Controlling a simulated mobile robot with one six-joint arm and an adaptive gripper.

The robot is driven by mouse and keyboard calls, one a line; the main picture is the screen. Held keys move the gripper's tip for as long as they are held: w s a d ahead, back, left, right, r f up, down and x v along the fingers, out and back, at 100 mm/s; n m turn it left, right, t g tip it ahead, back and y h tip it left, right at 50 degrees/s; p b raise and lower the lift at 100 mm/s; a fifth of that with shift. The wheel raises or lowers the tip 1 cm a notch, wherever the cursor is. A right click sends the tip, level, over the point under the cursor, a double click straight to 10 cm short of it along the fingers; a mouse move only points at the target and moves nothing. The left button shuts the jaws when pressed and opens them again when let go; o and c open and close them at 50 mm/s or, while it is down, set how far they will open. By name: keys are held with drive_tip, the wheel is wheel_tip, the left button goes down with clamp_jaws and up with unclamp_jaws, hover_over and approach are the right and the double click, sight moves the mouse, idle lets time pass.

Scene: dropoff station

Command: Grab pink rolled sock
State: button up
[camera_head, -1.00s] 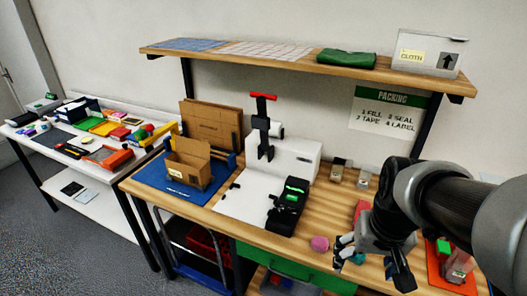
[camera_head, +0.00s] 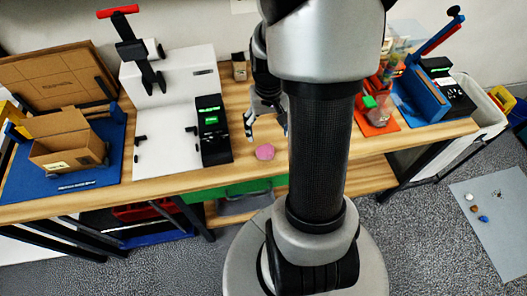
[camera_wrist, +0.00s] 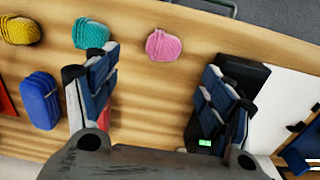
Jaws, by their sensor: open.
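The pink rolled sock (camera_head: 265,152) lies on the wooden table near its front edge, just right of the black device. In the wrist view the pink sock (camera_wrist: 164,45) lies on bare wood, ahead of my gripper and between the lines of its two fingers. My gripper (camera_wrist: 160,95) is open and empty, its fingers wide apart. In the head view my gripper (camera_head: 266,122) is above the table, behind the sock, partly hidden by my arm. The sock is not touched by the fingers.
In the wrist view a teal roll (camera_wrist: 90,34) lies near the left finger, with a yellow roll (camera_wrist: 20,30) and a blue item (camera_wrist: 40,100) further left. A black device (camera_wrist: 240,78) is close by the right finger. The table's front edge (camera_wrist: 228,5) is near the sock.

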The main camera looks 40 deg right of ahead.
drive_tip(key=b, duration=0.1)
hover_over(265, 149)
drive_tip(key=f, duration=0.5)
drive_tip(key=shift+s+d, duration=0.2)
drive_tip(key=shift+d, duration=0.05)
drive_tip(key=shift+w+a+f+b, duration=0.1)
drive_tip(key=shift+f+b, duration=0.7)
drive_tip(key=shift+f, duration=0.7)
drive_tip(key=shift+w+a+f+b, duration=0.1)
drive_tip(key=shift+f+b, duration=0.65)
drive_tip(key=shift+f, duration=0.75)
drive_tip(key=shift+r, duration=0.1)
drive_tip(key=c, duration=1.1)
